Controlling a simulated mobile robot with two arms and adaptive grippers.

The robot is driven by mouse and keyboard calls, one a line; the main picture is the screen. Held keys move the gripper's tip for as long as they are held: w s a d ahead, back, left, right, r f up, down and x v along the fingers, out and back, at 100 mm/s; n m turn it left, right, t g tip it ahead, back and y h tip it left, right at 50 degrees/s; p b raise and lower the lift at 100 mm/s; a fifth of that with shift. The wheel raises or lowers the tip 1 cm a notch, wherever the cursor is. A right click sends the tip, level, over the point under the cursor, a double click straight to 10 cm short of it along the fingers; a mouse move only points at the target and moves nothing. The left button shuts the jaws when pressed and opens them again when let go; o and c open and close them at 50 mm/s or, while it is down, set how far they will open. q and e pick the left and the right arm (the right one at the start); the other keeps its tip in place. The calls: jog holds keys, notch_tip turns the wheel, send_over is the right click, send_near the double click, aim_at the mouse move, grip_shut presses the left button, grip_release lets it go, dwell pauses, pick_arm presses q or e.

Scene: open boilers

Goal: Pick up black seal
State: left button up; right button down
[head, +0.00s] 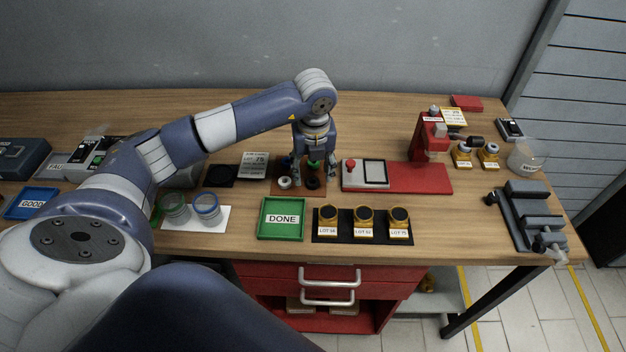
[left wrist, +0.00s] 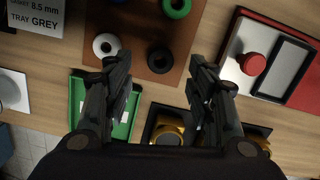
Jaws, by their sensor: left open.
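The black seal (left wrist: 160,61) is a small dark ring lying on a brown mat (left wrist: 178,28). In the head view the black seal (head: 313,183) shows near the mat's front edge. My left gripper (head: 311,176) points down over the mat. Its fingers are open and empty, and in the left wrist view the gripper (left wrist: 160,72) has one finger on each side of the black seal, apart from it. A white seal (left wrist: 106,45) lies to the left, outside the fingers. A green seal (left wrist: 176,7) lies behind. My right gripper does not show.
A green DONE tray (head: 282,232) stands in front of the mat. A black holder (head: 319,239) with gold LOT parts is to its right. A red board (head: 420,178) with a button and screen lies right of the mat. A grey sign (head: 254,165) stands at left.

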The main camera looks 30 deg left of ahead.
aim_at(312, 182)
pick_arm(q)
notch_tip(312, 182, down, 3)
jog(key=shift+w+a+f+p, duration=0.1)
jog(key=shift+w+a+p, duration=0.05)
jog(key=shift+p, duration=0.4)
jog(key=shift+f, duration=0.2)
jog(key=shift+w, duration=0.1)
jog(key=c, duration=0.6)
jog(key=shift+c, duration=1.1)
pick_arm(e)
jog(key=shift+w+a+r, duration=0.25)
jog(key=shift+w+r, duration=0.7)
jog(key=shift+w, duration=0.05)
